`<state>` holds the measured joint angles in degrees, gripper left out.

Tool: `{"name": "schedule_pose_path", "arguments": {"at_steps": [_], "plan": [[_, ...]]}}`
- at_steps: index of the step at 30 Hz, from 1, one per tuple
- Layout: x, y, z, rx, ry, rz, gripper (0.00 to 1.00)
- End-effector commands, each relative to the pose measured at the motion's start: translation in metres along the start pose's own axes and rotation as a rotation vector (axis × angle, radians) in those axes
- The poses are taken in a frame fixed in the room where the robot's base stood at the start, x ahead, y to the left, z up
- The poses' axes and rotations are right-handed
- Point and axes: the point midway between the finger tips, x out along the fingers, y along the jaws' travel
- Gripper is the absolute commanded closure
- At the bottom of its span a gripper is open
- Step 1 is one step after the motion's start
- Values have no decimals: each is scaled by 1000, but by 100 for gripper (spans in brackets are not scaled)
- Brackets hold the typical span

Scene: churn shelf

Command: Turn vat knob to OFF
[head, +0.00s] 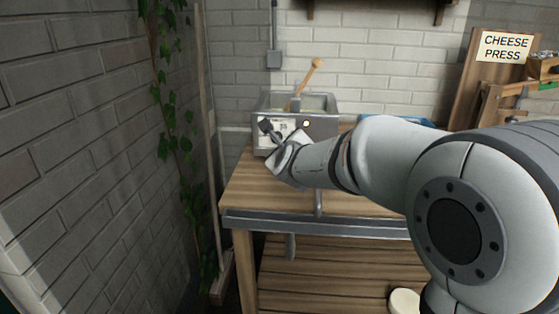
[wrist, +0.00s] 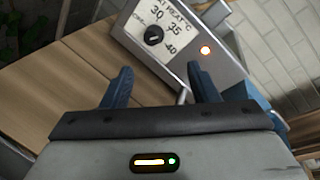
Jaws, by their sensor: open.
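The vat (head: 320,128) is a grey metal box at the back left of the wooden table, with a wooden-handled tool standing in it. Its white heat panel (wrist: 176,22) shows 30, 35 and 40 in the wrist view. The black round vat knob (wrist: 154,35) is on this panel; I cannot tell exactly where its pointer stands.
The wooden table (head: 255,190) has a metal front rail (head: 300,223). A blue tray (head: 405,121) is partly hidden behind my arm. A brick wall with ivy (head: 170,110) closes off the left. A cheese press sign (head: 507,47) stands at the right.

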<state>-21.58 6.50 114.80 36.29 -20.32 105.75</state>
Motion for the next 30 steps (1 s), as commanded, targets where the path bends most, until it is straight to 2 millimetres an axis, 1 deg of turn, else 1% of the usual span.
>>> {"name": "schedule_pose_path", "arguments": {"at_steps": [1, 3, 6, 10, 12, 16, 24, 27, 30], "plan": [[21, 22, -8, 137, -23, -50, 46], [38, 31, -7, 324, -56, -121, 46], [53, 40, -6, 535, -103, -199, 46], [63, 47, -6, 702, -147, -260, 46], [66, 48, -6, 745, -160, -276, 46], [78, 43, -4, 770, -166, -286, 46], [119, 30, -3, 767, -165, -284, 46], [130, 26, -2, 767, -164, -283, 46], [136, 24, -1, 767, -165, -283, 46]]}}
